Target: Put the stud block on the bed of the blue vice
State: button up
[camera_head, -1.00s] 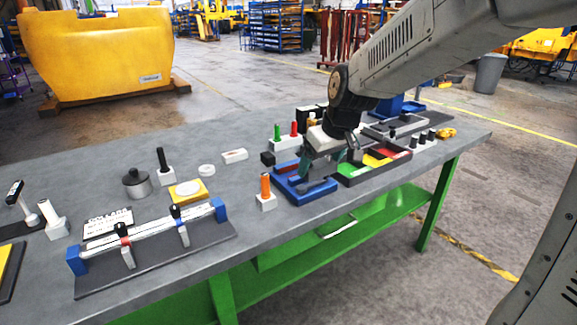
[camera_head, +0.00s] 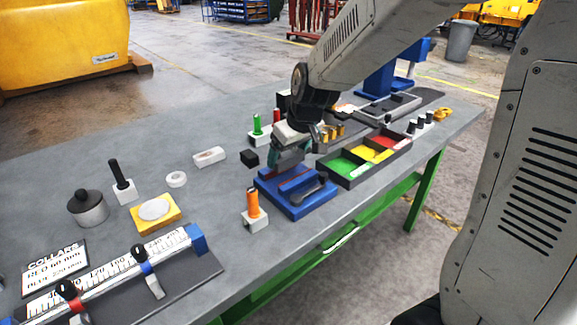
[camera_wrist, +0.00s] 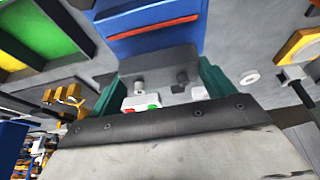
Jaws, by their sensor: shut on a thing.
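The blue vice (camera_head: 285,208) stands on the grey table, with a red strip and a dark handle on it. It also shows at the top of the wrist view (camera_wrist: 150,18). My gripper (camera_head: 286,158) is just behind the vice in the head view, its teal fingers pointing down. In the wrist view my gripper (camera_wrist: 163,88) is shut on a grey block with small round studs, which I take to be the stud block (camera_wrist: 160,62). The block appears beside the vice, apart from its bed.
An orange-handled peg on a white base (camera_head: 254,212) stands left of the vice. A black cube (camera_head: 250,158) and green-topped peg (camera_head: 257,126) are behind. A tray of coloured compartments (camera_head: 350,178) lies close on the right.

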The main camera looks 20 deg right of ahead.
aim_at(292, 160)
jog(key=shift+f, duration=2.1)
jog(key=shift+f, duration=0.1)
jog(key=o, duration=1.5)
jog(key=v, duration=1.2)
jog(key=s+m+g, duration=0.1)
jog(key=s, duration=0.7)
jog(key=s+d+r+m+g+h, duration=0.1)
jog(key=s, duration=0.8)
jog(key=s+m+g, duration=0.1)
jog(key=s, duration=0.8)
jog(key=shift+d+r+m, duration=0.3)
jog(key=shift+d+r, duration=0.1)
